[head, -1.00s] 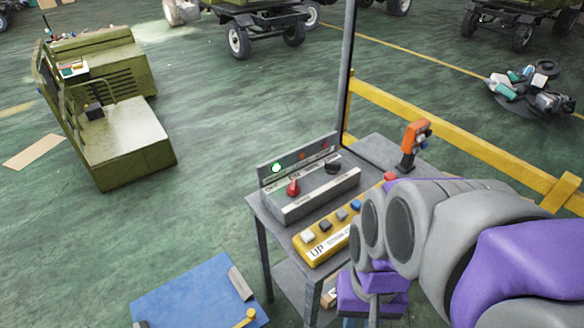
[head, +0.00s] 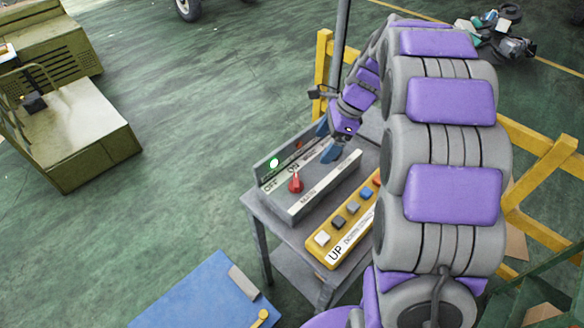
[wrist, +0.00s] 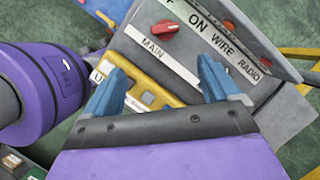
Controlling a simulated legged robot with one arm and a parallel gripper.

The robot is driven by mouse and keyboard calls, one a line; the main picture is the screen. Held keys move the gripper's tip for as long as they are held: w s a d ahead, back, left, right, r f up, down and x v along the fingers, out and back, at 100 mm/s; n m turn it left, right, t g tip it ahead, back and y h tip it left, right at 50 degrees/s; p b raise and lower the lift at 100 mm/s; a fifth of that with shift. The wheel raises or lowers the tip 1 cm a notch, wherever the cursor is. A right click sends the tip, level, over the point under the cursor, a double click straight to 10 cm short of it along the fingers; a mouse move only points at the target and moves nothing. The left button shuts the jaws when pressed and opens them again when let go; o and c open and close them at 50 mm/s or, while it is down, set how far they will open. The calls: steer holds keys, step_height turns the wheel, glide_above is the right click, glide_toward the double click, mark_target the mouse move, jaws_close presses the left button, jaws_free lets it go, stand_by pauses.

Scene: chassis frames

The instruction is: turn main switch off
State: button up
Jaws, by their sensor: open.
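The main switch is a red knob (head: 295,183) on the grey control box (head: 325,185), between the OFF and ON labels. It also shows in the wrist view (wrist: 169,27) above the MAIN label; its exact angle is hard to tell. My gripper (head: 331,143) is over the right part of the box, to the right of and behind the red knob. Its blue fingers stand apart with nothing between them in the wrist view (wrist: 160,78). The knob is beyond the fingertips, untouched. The box's black knob is hidden by my gripper in the head view.
A green lamp (head: 273,163) glows on the box's back panel. A yellow button panel (head: 345,222) lies in front of the box on the grey table (head: 262,222). A metal post (head: 340,40) and yellow railing (head: 324,65) stand behind.

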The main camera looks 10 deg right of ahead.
steer(key=b, duration=0.1)
glide_toward(297, 179)
steer(key=x, duration=0.2)
steer(key=b+x, duration=0.1)
steer(key=x, duration=0.2)
steer(key=b+x, duration=0.1)
steer(key=x, duration=0.2)
steer(key=shift+s+a, duration=0.15)
steer(key=shift+a, duration=0.15)
steer(key=shift+d+f, duration=0.4)
steer(key=shift+f, duration=0.2)
steer(key=shift+a, duration=0.55)
steer(key=c, duration=0.5)
steer(key=shift+d, duration=0.2)
steer(key=c, duration=0.6)
